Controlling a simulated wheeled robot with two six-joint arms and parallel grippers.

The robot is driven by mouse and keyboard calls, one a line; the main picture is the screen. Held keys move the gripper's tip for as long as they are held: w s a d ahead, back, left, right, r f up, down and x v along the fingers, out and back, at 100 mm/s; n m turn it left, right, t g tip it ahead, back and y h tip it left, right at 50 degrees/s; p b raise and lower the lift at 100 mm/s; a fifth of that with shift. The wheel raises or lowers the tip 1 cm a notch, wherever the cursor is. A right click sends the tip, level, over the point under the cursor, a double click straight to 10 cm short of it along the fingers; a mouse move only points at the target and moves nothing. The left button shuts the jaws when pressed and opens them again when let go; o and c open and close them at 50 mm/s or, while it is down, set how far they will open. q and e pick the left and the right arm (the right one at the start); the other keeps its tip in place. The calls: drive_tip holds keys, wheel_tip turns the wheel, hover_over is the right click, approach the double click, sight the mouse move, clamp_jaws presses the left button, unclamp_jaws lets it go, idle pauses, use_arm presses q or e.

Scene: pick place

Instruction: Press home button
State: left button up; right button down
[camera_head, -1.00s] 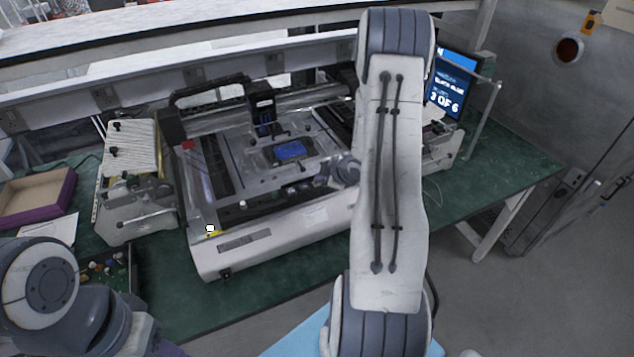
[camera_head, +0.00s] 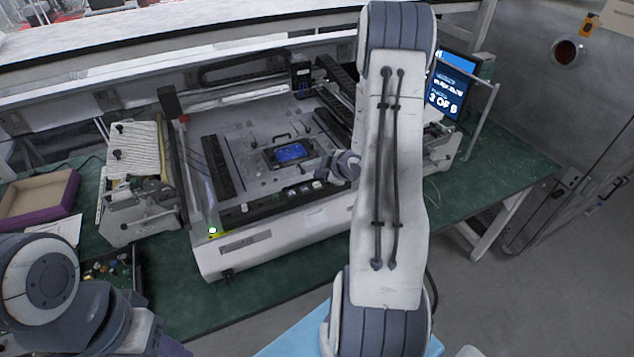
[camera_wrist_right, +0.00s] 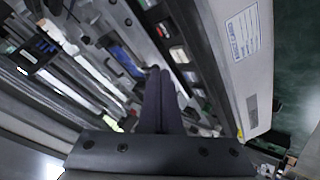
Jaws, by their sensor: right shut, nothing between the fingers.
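The machine (camera_head: 235,245) is a white pick-and-place unit on the green table. A strip of small buttons (camera_head: 292,190) runs along its front inner edge, and the strip also shows in the right wrist view (camera_wrist_right: 178,54). I cannot read which button is home. My right gripper (camera_head: 326,172) is partly hidden by my arm, close to the right end of the strip. In the right wrist view its dark fingers (camera_wrist_right: 158,70) are shut with nothing between them, beside the strip; contact cannot be told.
A blue board (camera_head: 290,152) lies in the machine bed below the placement head (camera_head: 301,80). A green-white lamp (camera_head: 212,231) is at the front left corner. A feeder unit (camera_head: 135,215), a purple-edged tray (camera_head: 55,207) and a screen (camera_head: 448,92) stand around the machine.

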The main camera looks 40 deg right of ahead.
sight(320, 186)
wheel_tip(320, 186, up, 4)
drive_tip(key=p, duration=0.2)
drive_tip(key=shift+p, duration=0.35)
drive_tip(key=shift+f, duration=0.1)
